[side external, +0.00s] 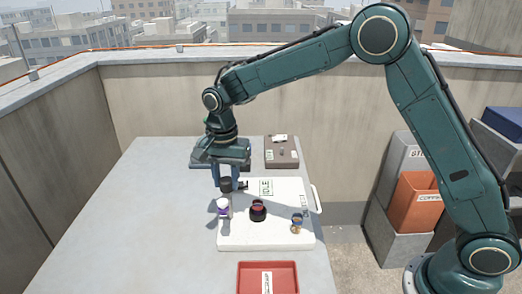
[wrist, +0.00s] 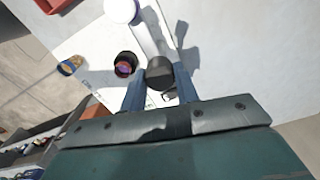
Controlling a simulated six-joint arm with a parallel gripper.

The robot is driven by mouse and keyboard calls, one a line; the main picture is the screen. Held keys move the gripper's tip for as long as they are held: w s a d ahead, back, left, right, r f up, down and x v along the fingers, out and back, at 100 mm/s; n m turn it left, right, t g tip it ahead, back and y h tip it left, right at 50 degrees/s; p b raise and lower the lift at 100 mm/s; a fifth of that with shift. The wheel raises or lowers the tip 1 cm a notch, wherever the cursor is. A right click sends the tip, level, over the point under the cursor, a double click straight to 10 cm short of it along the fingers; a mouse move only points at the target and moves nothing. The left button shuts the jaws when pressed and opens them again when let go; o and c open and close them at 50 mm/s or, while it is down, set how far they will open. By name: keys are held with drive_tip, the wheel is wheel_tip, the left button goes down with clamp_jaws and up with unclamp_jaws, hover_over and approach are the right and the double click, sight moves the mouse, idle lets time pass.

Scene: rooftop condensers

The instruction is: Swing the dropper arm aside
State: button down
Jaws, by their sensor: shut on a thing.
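My gripper (side external: 227,178) points down at the upper left of a white board (side external: 270,238). In the wrist view its two blue fingers (wrist: 160,76) are shut on a black round knob (wrist: 159,66). The knob also shows in the side view (side external: 226,185). A pale bar, seemingly the dropper arm (wrist: 150,32), runs from the knob towards a white round-topped piece (wrist: 120,9). A dark round pot (side external: 258,211) with a reddish-purple inside stands apart from the knob. The fingers partly hide the bar's knob end.
A small blue-and-amber item (side external: 297,221) stands on the board's right side. A red tray (side external: 267,278) lies at the table's front, and a grey-brown case (side external: 282,152) behind the board. The table's left side is clear. Bins (side external: 417,200) stand right of the table.

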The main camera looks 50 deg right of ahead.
drive_tip(key=shift+r, duration=0.15)
drive_tip(key=c, duration=1.1)
unclamp_jaws()
drive_tip(key=shift+o, duration=0.2)
wheel_tip(320, 180, up, 14)
